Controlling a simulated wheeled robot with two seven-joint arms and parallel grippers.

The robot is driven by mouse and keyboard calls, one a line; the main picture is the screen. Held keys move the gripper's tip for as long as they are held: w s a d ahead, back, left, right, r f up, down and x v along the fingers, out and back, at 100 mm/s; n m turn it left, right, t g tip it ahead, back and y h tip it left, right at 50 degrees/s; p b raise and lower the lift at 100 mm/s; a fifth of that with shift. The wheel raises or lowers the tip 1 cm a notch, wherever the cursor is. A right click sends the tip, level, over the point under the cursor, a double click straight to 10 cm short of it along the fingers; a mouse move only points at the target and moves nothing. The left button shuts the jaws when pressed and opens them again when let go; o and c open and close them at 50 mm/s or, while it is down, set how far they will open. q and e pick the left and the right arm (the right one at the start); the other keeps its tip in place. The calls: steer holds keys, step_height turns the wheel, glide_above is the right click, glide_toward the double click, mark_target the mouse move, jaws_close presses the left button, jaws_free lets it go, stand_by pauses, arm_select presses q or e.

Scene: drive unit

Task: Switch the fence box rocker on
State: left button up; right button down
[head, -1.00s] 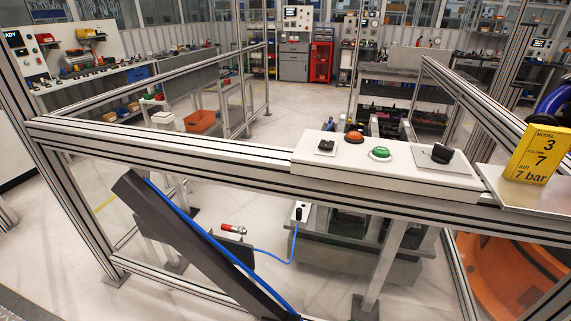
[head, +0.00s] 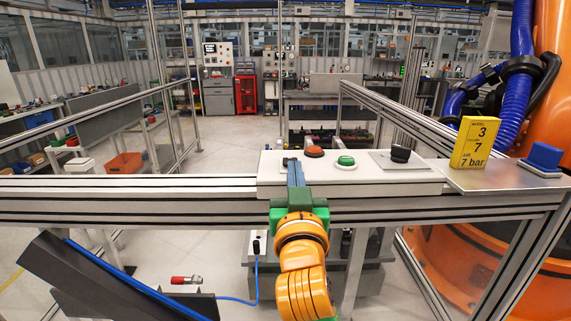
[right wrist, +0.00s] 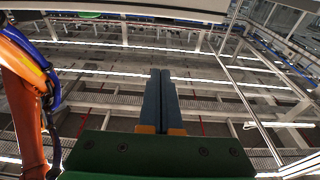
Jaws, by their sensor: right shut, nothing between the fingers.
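The fence box (head: 385,184) is a long white box on the fence's top rail, with several controls on its top. My right gripper (head: 292,163) comes up from below at the box's left end, its blue-grey fingers shut and empty. The rocker at that end is mostly hidden behind the fingertips, so I cannot tell its position or whether they touch it. In the right wrist view the shut fingers (right wrist: 165,90) point up the picture and the rocker cannot be made out. My left gripper is not in view.
A red button (head: 314,152), a green button (head: 346,161) and a black knob (head: 401,153) sit right of the fingers. A yellow sign (head: 474,143) and a blue block (head: 543,156) stand on a plate further right. The fence rail (head: 130,188) runs left.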

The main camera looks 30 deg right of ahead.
steer(key=shift+w, duration=0.1)
steer(key=p+x, duration=0.1)
steer(key=x, duration=0.2)
steer(key=p+x, duration=0.1)
steer(key=x, duration=0.2)
steer(key=p+x, duration=0.2)
steer(key=x, duration=0.1)
steer(key=shift+w+d+r, duration=0.15)
steer(key=shift+w+r, duration=0.05)
steer(key=shift+r, duration=0.1)
step_height(320, 180, down, 4)
steer(key=shift+r, duration=0.15)
steer(key=shift+s+f, duration=0.1)
steer(key=shift+f, duration=0.3)
